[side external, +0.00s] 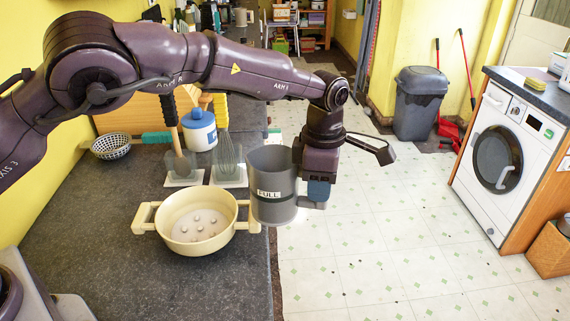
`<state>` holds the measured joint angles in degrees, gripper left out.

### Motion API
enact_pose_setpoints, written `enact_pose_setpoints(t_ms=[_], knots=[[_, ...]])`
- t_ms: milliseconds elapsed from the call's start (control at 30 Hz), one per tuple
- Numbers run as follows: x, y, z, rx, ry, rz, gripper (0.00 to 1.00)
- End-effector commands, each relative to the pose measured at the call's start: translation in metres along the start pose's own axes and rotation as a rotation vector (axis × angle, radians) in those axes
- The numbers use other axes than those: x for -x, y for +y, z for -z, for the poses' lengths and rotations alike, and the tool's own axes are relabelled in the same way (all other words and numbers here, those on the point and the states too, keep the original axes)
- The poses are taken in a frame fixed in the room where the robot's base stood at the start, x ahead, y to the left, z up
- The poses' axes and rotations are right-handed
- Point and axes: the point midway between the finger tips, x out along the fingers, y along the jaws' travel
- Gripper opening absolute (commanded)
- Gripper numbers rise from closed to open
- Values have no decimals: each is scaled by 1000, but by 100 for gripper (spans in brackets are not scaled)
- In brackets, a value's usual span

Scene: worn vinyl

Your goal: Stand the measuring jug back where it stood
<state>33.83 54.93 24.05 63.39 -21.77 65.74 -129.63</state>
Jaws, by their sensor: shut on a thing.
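The measuring jug (272,208) is a grey, upright, open-topped vessel with a dark band and a label reading FULL. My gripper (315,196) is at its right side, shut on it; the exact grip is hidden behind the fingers. The jug shows over the counter's right edge, just right of a cream pot (184,245), and overlaps the pot's right handle in the picture. I cannot tell for certain whether its base touches anything. What is in the jug is hidden.
The pot holds several small pale round things. The front of the dark counter (150,285) is clear. Tiled floor (380,260) lies right.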

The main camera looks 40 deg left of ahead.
Motion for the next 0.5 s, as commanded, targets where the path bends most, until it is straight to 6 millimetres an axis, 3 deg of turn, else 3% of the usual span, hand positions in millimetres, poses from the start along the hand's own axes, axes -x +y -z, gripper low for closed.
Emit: enact_pose_setpoints(t_ms=[200, 367, 500], knots=[[22, -40, -13, -56, -2, -1, 0], [20, -82, -2, -102, 0, 1, 0], [11, -122, 18, -157, 1, 2, 0]])
